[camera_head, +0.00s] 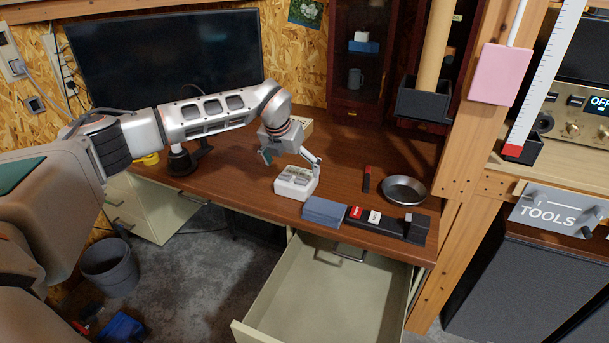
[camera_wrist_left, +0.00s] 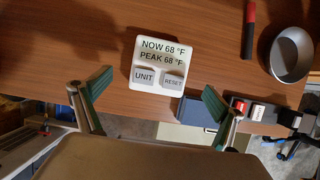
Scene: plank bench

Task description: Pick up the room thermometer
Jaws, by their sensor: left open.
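The room thermometer (camera_head: 296,183) is a small white box on the brown desk, near its front edge. In the left wrist view the thermometer (camera_wrist_left: 159,62) shows its face, reading NOW 68 °F and PEAK 68 °F, with grey UNIT and RESET buttons. My left gripper (camera_head: 292,160) is open and empty, just above and behind the thermometer in the head view. In the left wrist view its green-padded fingertips (camera_wrist_left: 157,86) are spread wide, and the thermometer lies beyond them, between their lines. I see no contact. My right gripper is not in view.
A blue box (camera_head: 325,211) sits just right of the thermometer, beside a dark tray (camera_head: 417,229) with small blocks. A metal bowl (camera_head: 404,190) and a red-and-black marker (camera_head: 366,179) lie farther right. A drawer (camera_head: 330,285) stands open below. A monitor (camera_head: 165,60) is behind.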

